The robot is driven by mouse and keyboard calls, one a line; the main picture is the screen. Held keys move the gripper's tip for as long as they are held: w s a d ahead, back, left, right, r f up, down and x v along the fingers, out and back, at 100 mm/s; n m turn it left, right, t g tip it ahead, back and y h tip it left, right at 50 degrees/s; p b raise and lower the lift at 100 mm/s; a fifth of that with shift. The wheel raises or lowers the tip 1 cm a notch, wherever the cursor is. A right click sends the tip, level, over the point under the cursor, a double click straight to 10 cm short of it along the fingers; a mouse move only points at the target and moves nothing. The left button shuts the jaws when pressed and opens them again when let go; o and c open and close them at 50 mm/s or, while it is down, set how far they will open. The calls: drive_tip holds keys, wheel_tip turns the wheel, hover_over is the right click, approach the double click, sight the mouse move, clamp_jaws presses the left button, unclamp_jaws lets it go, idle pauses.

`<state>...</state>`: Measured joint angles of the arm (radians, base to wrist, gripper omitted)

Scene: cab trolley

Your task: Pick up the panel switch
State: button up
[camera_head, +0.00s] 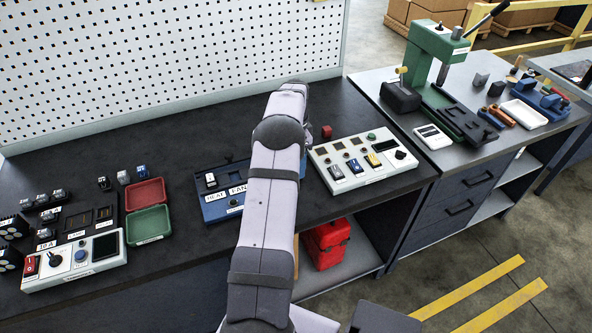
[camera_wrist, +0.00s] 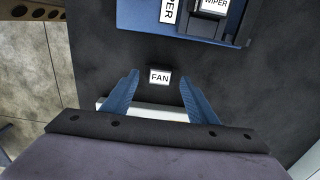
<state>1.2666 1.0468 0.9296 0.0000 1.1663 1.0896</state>
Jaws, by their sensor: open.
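The panel switch, a small dark block with a white FAN label (camera_wrist: 159,76), lies on the dark bench top in the wrist view. My gripper (camera_wrist: 159,86) is open, its two blue fingers apart with the switch showing between their tips. I cannot tell the height of the fingers above the bench.
A white panel (camera_head: 375,178) with several switches lies right of my arm; a white edge (camera_wrist: 150,106) shows between the fingers. Red (camera_head: 146,193) and green (camera_head: 148,224) trays and another white panel (camera_head: 72,281) are at left. A perforated board (camera_head: 170,55) stands behind.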

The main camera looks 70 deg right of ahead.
drive_tip(key=shift+f, duration=1.05)
drive_tip(key=c, duration=1.1)
drive_tip(key=shift+r, duration=0.2)
drive_tip(key=shift+r, duration=5.95)
